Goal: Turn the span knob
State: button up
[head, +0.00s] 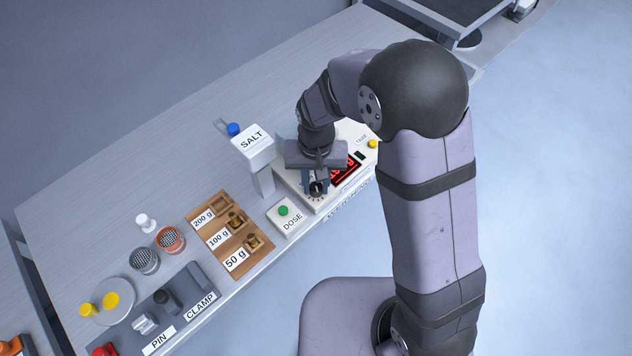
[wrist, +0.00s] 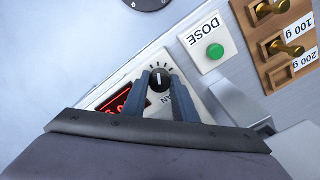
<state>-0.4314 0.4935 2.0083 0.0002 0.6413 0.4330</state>
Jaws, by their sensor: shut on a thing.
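The span knob (wrist: 159,81) is a round black knob with a white pointer line, on the white front of the weigher (head: 325,199). Tick marks ring it, and part of the "SPAN" lettering shows beside it. In the head view the knob (head: 317,188) sits below my gripper (head: 316,184). In the wrist view my gripper's two dark fingers (wrist: 158,84) stand on either side of the knob and are shut on it. The fingers hide the knob's sides. The weigher's red display (head: 346,170) is lit, but its digits are partly hidden.
The DOSE plate with its green button (head: 283,210) lies just left of the weigher. A wooden weight block (head: 262,241), cups and a clamp fixture are farther left. A yellow TARE button (head: 372,144) is at right.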

aim_at(316, 186)
jog(key=shift+w+r, duration=0.1)
jog(key=o, duration=1)
jog(key=shift+o, duration=0.2)
jog(key=shift+r+b, duration=0.85)
jog(key=shift+r, duration=2.8)
